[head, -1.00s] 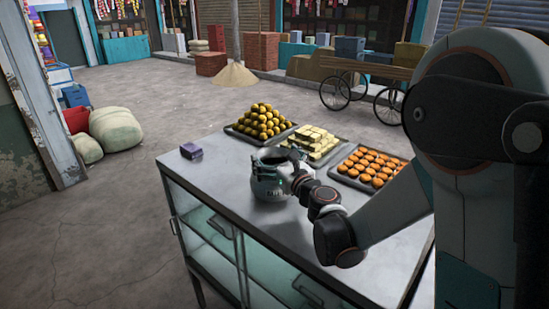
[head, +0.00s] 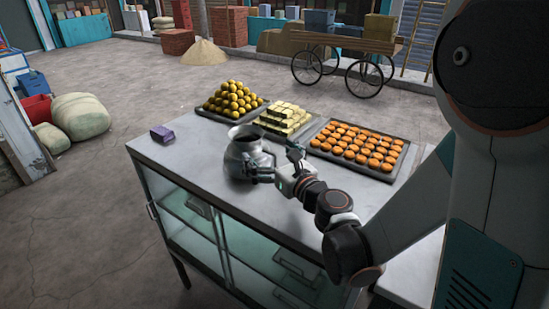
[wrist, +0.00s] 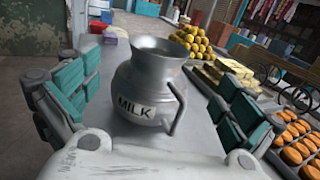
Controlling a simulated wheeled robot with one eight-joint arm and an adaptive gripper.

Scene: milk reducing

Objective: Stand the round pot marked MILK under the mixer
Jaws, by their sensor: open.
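The round grey metal pot (head: 246,160) stands upright on the metal counter, with a wide open mouth. In the wrist view the pot (wrist: 150,80) shows its MILK label (wrist: 138,107) facing me and a handle (wrist: 177,108) on its right. My gripper (head: 274,163) is open and empty, low on the near right side of the pot. In the wrist view its teal-padded fingers stand wide to the left and right, with the pot ahead between their directions. Whether a finger touches the pot I cannot tell. No mixer is recognizable in view.
The counter (head: 185,160) also carries a purple box (head: 162,134) at left. Behind and right of the pot are trays of yellow balls (head: 233,99), pale blocks (head: 284,117) and orange sweets (head: 358,146). A cart (head: 345,50) stands beyond.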

